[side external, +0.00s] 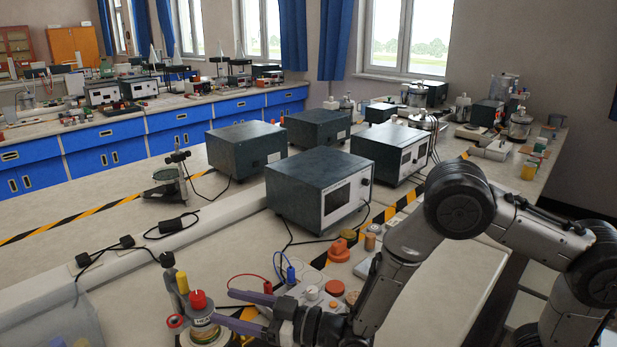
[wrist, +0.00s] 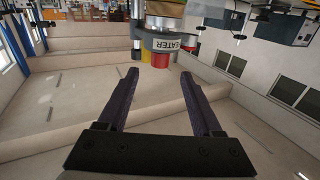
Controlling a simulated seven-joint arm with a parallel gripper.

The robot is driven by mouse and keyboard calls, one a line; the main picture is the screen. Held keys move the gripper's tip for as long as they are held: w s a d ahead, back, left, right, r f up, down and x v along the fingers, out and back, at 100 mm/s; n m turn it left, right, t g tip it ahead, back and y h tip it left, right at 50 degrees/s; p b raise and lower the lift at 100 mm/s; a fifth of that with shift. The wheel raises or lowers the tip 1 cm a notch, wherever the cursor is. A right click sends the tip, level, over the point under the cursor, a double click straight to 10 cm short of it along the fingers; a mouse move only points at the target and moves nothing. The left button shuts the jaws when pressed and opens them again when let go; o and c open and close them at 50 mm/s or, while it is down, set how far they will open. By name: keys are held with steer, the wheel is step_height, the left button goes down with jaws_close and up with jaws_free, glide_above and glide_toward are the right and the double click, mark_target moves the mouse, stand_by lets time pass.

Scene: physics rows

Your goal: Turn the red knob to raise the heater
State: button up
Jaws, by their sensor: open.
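The red knob (side external: 198,299) sits on top of the heater unit (side external: 205,333) at the lower left of the side view, above a partly visible white label. In the wrist view, the heater unit (wrist: 165,28) is at the top centre, with the word HEATER upside down. The red knob (wrist: 160,61) shows just beyond the fingertips, roughly centred between them. My gripper (side external: 222,306) reaches in from the right with dark purple fingers spread apart. Its open, empty fingers also show in the wrist view (wrist: 158,72). Whether a finger touches the knob cannot be told.
A yellow cylinder (side external: 182,283) stands beside the red knob. A clear plastic bin (side external: 55,318) is at the lower left. Grey instrument boxes (side external: 320,187) stand farther back.

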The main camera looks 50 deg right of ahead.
steer(key=v, duration=0.6)
steer(key=d+r+m+h, duration=0.1)
steer(key=d+r, duration=0.3)
steer(key=r, duration=0.3)
steer(key=w+d+r+m+t+h, duration=0.1)
steer(key=d+r+h, duration=0.1)
steer(key=d+r, duration=0.2)
steer(key=d+r+m+t+h, duration=0.1)
steer(key=d+r, duration=0.3)
steer(key=r, duration=0.7)
steer(key=shift+w+d+h, duration=0.15)
steer(key=shift+d+h, duration=0.05)
steer(key=shift+h, duration=0.3)
